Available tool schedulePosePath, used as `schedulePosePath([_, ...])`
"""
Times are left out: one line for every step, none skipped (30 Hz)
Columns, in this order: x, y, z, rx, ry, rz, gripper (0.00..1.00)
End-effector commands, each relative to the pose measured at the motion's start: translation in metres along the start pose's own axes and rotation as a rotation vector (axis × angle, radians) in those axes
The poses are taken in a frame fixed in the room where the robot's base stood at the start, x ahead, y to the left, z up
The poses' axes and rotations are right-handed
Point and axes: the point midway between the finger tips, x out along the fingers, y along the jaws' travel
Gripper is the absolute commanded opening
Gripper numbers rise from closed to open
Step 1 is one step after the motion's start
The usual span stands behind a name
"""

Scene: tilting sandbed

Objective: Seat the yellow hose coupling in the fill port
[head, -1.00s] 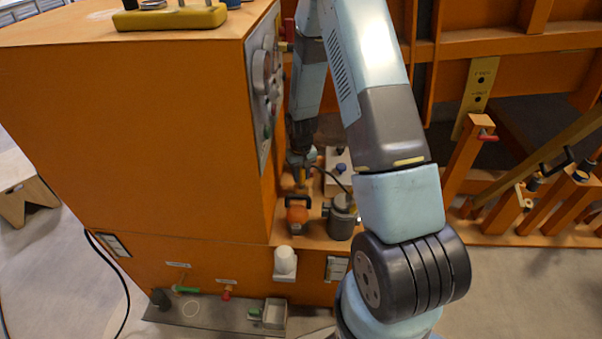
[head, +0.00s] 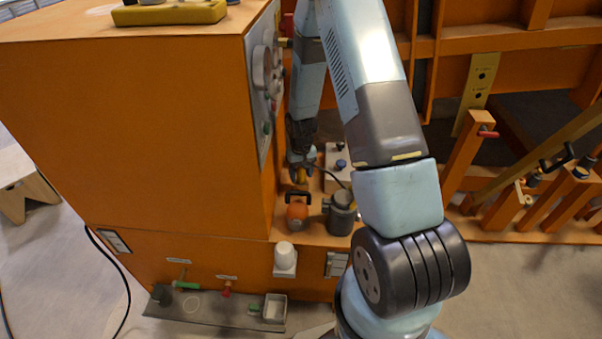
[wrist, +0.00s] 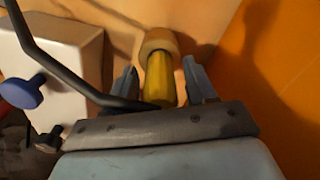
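The yellow hose coupling (wrist: 160,80) is a short cylinder between the two fingers of my gripper (wrist: 164,82) in the wrist view. A narrow gap seems to show on each side of it, so my gripper looks open around it. A tan round collar (wrist: 158,42) is at the coupling's far end; I cannot tell if it is part of the coupling or the fill port. The fill port is not clearly identifiable.
A grey pot (head: 341,213) stands right of the orange part. A pale box with a blue knob (wrist: 52,65) is left of my gripper in the wrist view, and a dark bar or hose (wrist: 70,72) crosses there. The orange cabinet wall (head: 150,130) is close on the left.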

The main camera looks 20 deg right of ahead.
Motion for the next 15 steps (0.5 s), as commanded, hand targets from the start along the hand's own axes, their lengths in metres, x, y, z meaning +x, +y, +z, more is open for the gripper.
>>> schedulePosePath([0.000, 0.000, 0.000, 0.000, 0.000, 0.000, 0.61])
schedulePosePath([0.000, 0.000, 0.000, 0.000, 0.000, 0.000, 0.61])
schedulePosePath([0.000, 0.000, 0.000, 0.000, 0.000, 0.000, 0.61])
schedulePosePath([0.000, 0.000, 0.000, 0.000, 0.000, 0.000, 0.61])
schedulePosePath([0.000, 0.000, 0.000, 0.000, 0.000, 0.000, 0.61])
schedulePosePath([0.000, 0.000, 0.000, 0.000, 0.000, 0.000, 0.61])
schedulePosePath([0.000, 0.000, 0.000, 0.000, 0.000, 0.000, 0.61])
schedulePosePath([0.000, 0.000, 0.000, 0.000, 0.000, 0.000, 0.61])
schedulePosePath([-0.001, 0.000, 0.000, 0.000, 0.000, 0.000, 0.61])
schedulePosePath([-0.002, 0.000, 0.000, 0.000, 0.000, 0.000, 0.61])
schedulePosePath([-0.003, 0.000, 0.000, 0.000, 0.001, 0.000, 0.61])
schedulePosePath([-0.006, 0.000, 0.000, 0.000, 0.001, 0.000, 0.61])
schedulePosePath([-0.008, 0.000, 0.000, 0.000, 0.001, 0.000, 0.61])
schedulePosePath([-0.011, 0.000, -0.001, 0.000, 0.001, 0.000, 0.61])
schedulePosePath([-0.016, 0.000, -0.001, 0.001, 0.002, 0.000, 0.61])
